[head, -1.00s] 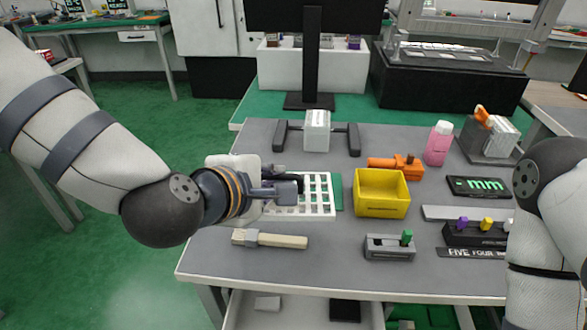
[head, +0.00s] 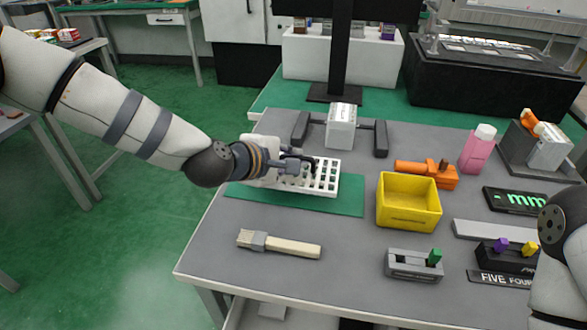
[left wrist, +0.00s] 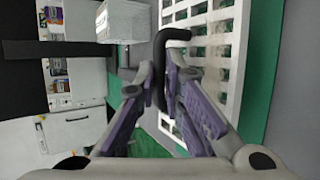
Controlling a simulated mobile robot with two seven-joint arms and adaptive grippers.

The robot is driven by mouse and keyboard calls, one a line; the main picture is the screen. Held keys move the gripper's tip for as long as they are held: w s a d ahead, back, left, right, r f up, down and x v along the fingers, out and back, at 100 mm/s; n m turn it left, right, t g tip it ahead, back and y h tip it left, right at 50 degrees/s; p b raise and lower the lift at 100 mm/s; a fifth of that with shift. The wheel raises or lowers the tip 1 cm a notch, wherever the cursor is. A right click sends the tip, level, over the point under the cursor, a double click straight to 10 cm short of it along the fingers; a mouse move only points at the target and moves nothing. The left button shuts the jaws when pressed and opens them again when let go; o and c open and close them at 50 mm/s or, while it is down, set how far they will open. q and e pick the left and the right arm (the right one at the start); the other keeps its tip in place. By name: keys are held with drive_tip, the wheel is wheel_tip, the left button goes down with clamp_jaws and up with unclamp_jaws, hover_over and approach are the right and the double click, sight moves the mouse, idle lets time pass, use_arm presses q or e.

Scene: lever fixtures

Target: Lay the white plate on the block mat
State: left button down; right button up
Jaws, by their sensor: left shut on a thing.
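The white plate (head: 327,179) is a grid with square holes and a dark bent handle; it also shows in the left wrist view (left wrist: 232,75). My left gripper (head: 300,165) is shut on the handle, which stands between its fingers in the left wrist view (left wrist: 165,82). The green block mat (head: 335,205) lies flat on the table's left part. The plate overlaps its back part in the head view, and the mat shows in front and to the right. Whether the plate touches it, I cannot tell. My right gripper is out of view.
A yellow bin (head: 408,205) stands right of the mat, with an orange tool (head: 428,174) behind it. A brush (head: 280,244) lies in front of the mat. A grey-white fixture with dark side bars (head: 341,127) stands behind. Bare table lies between brush and grey holder (head: 413,265).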

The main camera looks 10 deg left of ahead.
use_arm(q)
wheel_tip(320, 180, down, 3)
drive_tip(key=shift+s+f, duration=0.1)
drive_tip(key=c, duration=1.7)
unclamp_jaws()
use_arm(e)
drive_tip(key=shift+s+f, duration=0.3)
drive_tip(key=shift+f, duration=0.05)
